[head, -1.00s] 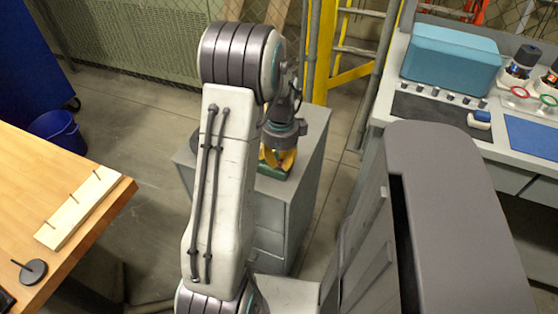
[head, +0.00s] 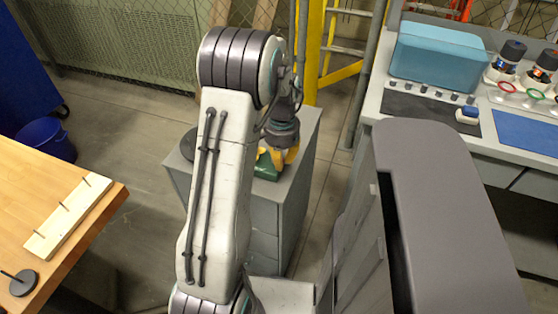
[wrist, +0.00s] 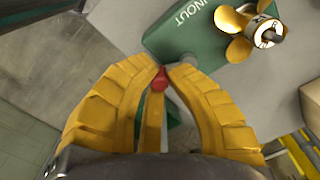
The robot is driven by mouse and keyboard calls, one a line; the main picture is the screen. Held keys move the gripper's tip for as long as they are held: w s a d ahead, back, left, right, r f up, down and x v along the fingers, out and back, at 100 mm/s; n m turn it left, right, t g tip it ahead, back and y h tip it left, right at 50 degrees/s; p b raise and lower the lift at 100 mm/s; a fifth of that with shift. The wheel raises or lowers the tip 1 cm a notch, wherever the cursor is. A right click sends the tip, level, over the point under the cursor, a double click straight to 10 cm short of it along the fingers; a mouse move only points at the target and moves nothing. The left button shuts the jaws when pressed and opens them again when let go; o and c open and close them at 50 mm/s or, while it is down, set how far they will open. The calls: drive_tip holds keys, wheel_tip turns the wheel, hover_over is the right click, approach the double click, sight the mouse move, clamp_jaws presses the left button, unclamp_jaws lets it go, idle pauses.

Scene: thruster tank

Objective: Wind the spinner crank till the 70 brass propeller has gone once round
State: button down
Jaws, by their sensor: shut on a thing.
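The brass propeller (wrist: 247,32) shows at the upper right of the wrist view, on a shaft end beside the green spinner base (wrist: 182,30). A label on its hub is too small to read surely. My gripper (wrist: 160,72) has its yellow fingers closed around the red crank knob (wrist: 159,84). The crank arm is mostly hidden behind the fingers. In the head view, my gripper (head: 286,157) is low over the grey cabinet (head: 285,195), beside the green base (head: 264,168). The propeller is hidden there behind my arm.
A wooden table (head: 90,225) with a pegged board (head: 68,216) and a black disc (head: 22,283) is at the left. A grey bench (head: 372,108) with a teal case (head: 435,52) is at the right. A blue bucket (head: 45,137) stands on the floor.

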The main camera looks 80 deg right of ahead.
drive_tip(key=n, duration=0.3)
drive_tip(key=d+n, duration=0.1)
drive_tip(key=n, duration=0.1)
drive_tip(key=shift+s+d+n, duration=0.1)
drive_tip(key=shift+s+n, duration=0.2)
drive_tip(key=shift+s, duration=0.05)
drive_tip(key=n, duration=0.2)
drive_tip(key=d+n, duration=0.1)
drive_tip(key=n, duration=0.3)
drive_tip(key=shift+w+d+p, duration=0.1)
drive_tip(key=shift+d+p, duration=0.2)
drive_tip(key=shift+p, duration=0.1)
drive_tip(key=n, duration=0.2)
drive_tip(key=d+n, duration=0.1)
drive_tip(key=n, duration=0.1)
drive_tip(key=w+n, duration=0.1)
drive_tip(key=n, duration=0.1)
drive_tip(key=shift+d+n, duration=0.2)
drive_tip(key=shift+n, duration=0.1)
drive_tip(key=n, duration=0.2)
drive_tip(key=w+n, duration=0.1)
drive_tip(key=n, duration=0.2)
drive_tip(key=shift+w+d+f+n, duration=0.1)
drive_tip(key=shift+w+d+n, duration=0.05)
drive_tip(key=shift+d+n, duration=0.15)
drive_tip(key=c, duration=1.2)
unclamp_jaws()
